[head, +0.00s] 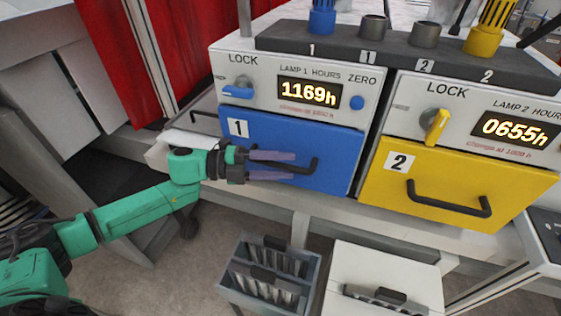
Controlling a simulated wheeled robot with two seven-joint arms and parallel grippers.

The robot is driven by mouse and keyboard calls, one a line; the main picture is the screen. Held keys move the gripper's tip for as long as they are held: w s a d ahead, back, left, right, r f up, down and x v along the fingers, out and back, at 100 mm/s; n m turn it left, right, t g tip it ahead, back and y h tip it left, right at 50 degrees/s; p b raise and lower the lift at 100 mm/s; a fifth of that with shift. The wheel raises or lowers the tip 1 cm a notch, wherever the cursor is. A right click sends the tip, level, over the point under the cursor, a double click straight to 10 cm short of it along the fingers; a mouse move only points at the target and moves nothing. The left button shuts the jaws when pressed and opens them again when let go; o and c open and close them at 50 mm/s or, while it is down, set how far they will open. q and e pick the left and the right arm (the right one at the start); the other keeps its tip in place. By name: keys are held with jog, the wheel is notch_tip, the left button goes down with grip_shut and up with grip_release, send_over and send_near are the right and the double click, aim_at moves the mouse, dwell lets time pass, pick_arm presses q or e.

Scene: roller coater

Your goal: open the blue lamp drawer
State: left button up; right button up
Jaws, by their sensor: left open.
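The blue lamp drawer (330,155), marked 1, is in the middle of the head view; its front looks flush with the unit. Its black bar handle (313,168) sits low on the front, to the right. My left gripper (294,164) comes in from the left. Its two purple-grey fingers are spread, one above the other, with the tips at the left part of the handle. I cannot tell whether the fingers touch the handle. The blue lock lever (238,92) above the drawer lies roughly level. My right gripper does not show.
The yellow drawer (450,190), marked 2, with its own handle and upright yellow lock knob (437,126), is to the right. A grey bin (268,275) and a white box (384,275) stand below. A red curtain (110,50) hangs at the back left.

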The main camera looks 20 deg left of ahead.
pick_arm(q)
jog(key=shift+c, duration=0.3)
grip_shut()
dwell(1.1)
